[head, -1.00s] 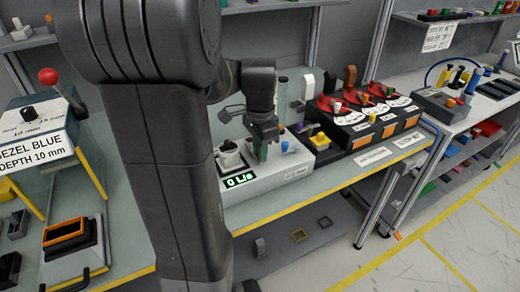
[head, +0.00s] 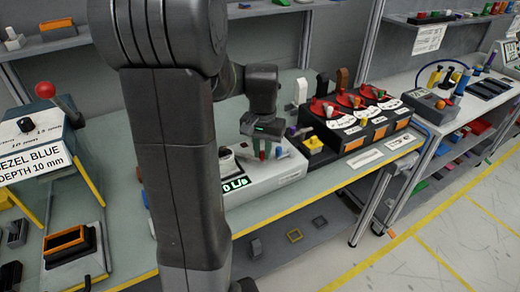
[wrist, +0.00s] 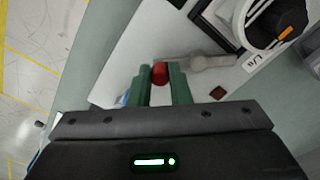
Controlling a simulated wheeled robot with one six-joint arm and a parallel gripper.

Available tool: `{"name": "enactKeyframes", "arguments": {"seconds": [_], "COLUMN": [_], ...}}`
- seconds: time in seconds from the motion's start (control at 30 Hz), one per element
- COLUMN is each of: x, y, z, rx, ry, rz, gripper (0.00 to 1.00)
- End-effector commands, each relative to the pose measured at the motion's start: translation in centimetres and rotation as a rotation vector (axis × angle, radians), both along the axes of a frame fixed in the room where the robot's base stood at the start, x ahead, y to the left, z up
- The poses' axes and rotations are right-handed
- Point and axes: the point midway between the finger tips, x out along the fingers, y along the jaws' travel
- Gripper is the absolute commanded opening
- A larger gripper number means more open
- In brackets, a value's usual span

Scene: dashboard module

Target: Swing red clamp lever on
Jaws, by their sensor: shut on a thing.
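In the wrist view, a red knob (wrist: 160,72) sits between the two green fingers of my gripper (wrist: 160,82). The fingers are shut on it. A pale grey lever arm (wrist: 205,62) runs from the knob to the right, over the white module top. In the head view my gripper (head: 267,150) points down at the white module (head: 275,174) on the bench. There the fingers mostly hide the knob. The module's green display (head: 236,185) reads about 0 L/s.
In the wrist view a dial with an orange mark (wrist: 285,33) and a small dark red square (wrist: 218,93) lie right of the fingers. In the head view a yellow knob (head: 314,144) and black units with red discs (head: 350,110) stand close on the right.

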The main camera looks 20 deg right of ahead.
Motion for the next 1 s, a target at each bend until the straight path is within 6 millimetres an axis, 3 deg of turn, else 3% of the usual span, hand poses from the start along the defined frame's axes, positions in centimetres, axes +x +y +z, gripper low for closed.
{"name": "enactKeyframes", "arguments": {"seconds": [0.6,1.0], "x": [2.3,3.4], "y": [-1.3,-1.4], "z": [0.1,0.1], "rx": [-0.002,-0.002], "ry": [-0.001,-0.001], "rz": [0.572,0.807], "gripper": [0.00,0.00]}}
